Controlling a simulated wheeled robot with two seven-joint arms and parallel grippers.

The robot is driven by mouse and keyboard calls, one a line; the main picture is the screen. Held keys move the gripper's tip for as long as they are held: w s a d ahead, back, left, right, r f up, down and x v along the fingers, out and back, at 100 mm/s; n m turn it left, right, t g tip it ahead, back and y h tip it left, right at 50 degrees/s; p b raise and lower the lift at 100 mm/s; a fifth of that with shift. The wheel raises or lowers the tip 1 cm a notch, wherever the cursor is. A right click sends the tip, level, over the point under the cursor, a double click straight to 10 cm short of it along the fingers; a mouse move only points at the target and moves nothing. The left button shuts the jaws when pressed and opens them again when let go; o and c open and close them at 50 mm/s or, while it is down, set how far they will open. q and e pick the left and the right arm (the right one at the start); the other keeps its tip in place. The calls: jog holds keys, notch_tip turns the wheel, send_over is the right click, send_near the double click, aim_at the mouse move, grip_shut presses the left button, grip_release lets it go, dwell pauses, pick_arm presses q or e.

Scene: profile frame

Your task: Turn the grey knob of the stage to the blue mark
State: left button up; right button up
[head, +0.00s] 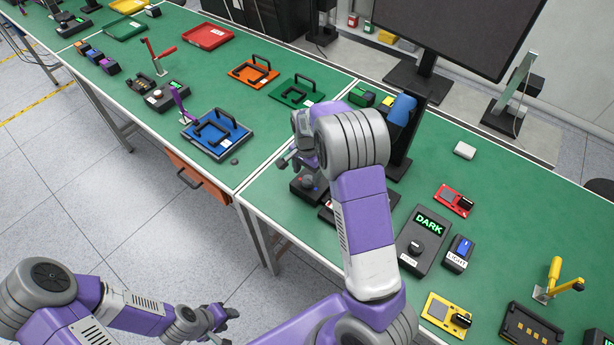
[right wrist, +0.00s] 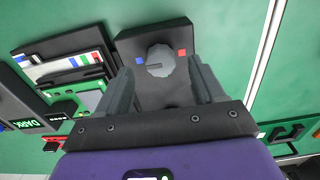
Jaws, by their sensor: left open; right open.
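The stage is a black block (right wrist: 158,92) with a round grey knob (right wrist: 160,60) on its face. A blue mark (right wrist: 140,61) lies left of the knob and a red mark (right wrist: 182,53) right of it. A short pale line shows on the knob's left part, toward the blue side. My right gripper (right wrist: 161,69) is open, its fingers either side of the stage, apart from the knob. In the head view the stage (head: 306,193) is partly hidden below my right gripper (head: 293,158). My left gripper (head: 224,316) is open and empty, low beside the table.
A flat dark device (head: 330,211) is just right of the stage, partly hidden by my right arm. A black DARK box (head: 423,241) stands farther right, and a blue tray (head: 217,134) lies left. A monitor (head: 440,30) stands behind. Green tabletop is clear near the front edge.

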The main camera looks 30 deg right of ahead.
aim_at(307, 180)
jog(key=shift+r, duration=2.15)
